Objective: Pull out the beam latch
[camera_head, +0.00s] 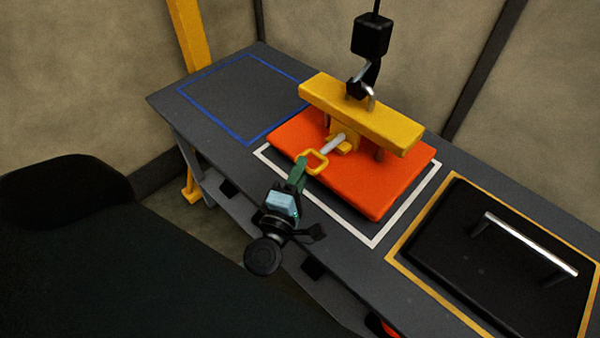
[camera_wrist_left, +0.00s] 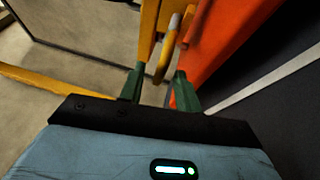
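The beam latch is a pale rod (camera_head: 333,144) with a yellow ring handle (camera_head: 313,162), sticking out from a yellow bracket under the yellow beam (camera_head: 362,112). In the left wrist view the ring (camera_wrist_left: 166,62) shows edge-on. My left gripper (camera_head: 301,166) is at the ring. In the left wrist view its two green fingers (camera_wrist_left: 158,76) stand apart, with the ring's near end between or just beyond the tips. I cannot tell whether a finger touches it. The beam stands over an orange plate (camera_head: 370,194). My right gripper is not in view.
A black hoist hook (camera_head: 371,38) hangs at a metal loop on top of the beam. The plate lies inside a white outline on the dark table. A blue-outlined area (camera_head: 243,95) at the left is empty. A black panel (camera_head: 490,270) with a metal handle lies at the right.

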